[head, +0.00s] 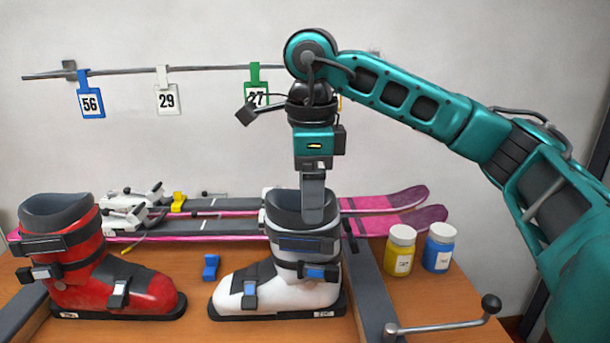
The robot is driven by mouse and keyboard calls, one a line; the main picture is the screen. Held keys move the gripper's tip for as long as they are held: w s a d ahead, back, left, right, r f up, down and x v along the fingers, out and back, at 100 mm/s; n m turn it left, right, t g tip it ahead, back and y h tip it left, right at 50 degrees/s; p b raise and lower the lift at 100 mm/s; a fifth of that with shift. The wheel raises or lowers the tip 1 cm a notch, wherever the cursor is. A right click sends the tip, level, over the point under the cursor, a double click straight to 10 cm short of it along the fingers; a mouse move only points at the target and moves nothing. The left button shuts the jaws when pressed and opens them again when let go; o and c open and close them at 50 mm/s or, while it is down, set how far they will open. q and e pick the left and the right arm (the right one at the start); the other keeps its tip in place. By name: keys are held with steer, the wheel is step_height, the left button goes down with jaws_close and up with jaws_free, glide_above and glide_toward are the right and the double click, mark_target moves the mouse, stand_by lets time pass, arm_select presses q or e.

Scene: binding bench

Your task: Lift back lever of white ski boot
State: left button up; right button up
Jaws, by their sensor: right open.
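The white ski boot (298,290) stands upright on the bench, toe to the left, with a dark liner and dark straps with blue parts. My right gripper (313,215) points straight down over the boot's upper cuff. Its fingers overlap the cuff in the picture, and I cannot tell whether they touch it. The gripper is open, though the gap between its fingers is hard to see from here. No lever on the back of the boot can be made out clearly. My left gripper is out of the picture.
A red ski boot (120,284) stands to the left. Pink skis (230,228) lie behind the boots. A small blue piece (211,267) lies between them. A yellow jar (400,250), a blue jar (439,247) and a crank handle (440,325) are at the right. Tags hang from a rail (210,69).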

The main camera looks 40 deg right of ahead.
step_height(320, 180, down, 10)
steer(key=shift+w+r+b, duration=0.15)
steer(key=shift+w+b, duration=0.1)
steer(key=shift+b, duration=0.05)
steer(key=shift+d, duration=0.1)
jaws_close()
stand_by(0.7)
